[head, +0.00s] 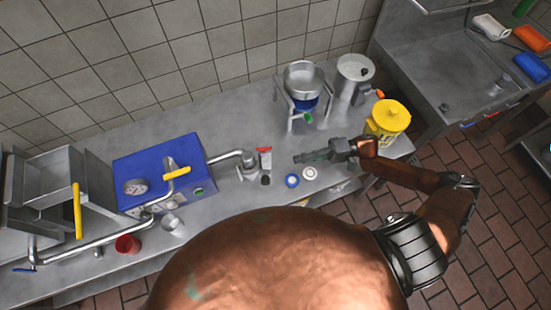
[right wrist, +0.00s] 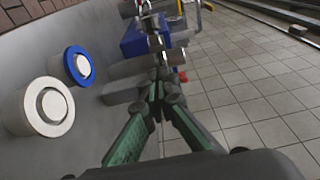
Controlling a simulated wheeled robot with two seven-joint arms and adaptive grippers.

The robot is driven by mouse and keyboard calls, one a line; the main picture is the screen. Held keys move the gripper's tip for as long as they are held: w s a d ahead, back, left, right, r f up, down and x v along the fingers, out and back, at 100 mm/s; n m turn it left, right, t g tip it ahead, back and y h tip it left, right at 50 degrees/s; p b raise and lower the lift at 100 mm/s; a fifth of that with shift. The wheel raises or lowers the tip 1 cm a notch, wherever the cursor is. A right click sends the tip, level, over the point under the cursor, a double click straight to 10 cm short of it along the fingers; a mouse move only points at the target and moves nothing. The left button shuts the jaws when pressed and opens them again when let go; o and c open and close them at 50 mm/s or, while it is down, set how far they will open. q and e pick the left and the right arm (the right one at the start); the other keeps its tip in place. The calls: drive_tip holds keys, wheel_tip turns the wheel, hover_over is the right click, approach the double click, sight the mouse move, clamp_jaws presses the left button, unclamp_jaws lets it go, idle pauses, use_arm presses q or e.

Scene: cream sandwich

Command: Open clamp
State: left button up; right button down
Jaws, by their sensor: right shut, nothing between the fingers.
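A metal pipe fitting (head: 247,164) stands at the end of the pipe from the blue machine, with a small red-handled part (head: 264,153) beside it. I cannot clearly make out the clamp at this size. My right gripper (head: 297,158) reaches in from the right over the counter, pointing left towards the fitting, with a gap between them. In the right wrist view its fingers (right wrist: 157,82) come together at the tips, with nothing held. The fingers partly hide what lies ahead there. My left gripper is not in view.
The blue machine (head: 160,172) with gauge and yellow handles stands at the left. A metal bowl on a stand (head: 304,77) and a yellow tub (head: 387,119) stand behind.

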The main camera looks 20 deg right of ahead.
drive_tip(key=w+a, duration=0.1)
drive_tip(key=a, duration=0.9)
drive_tip(key=shift+p, duration=0.35)
drive_tip(key=shift+w+r, duration=0.1)
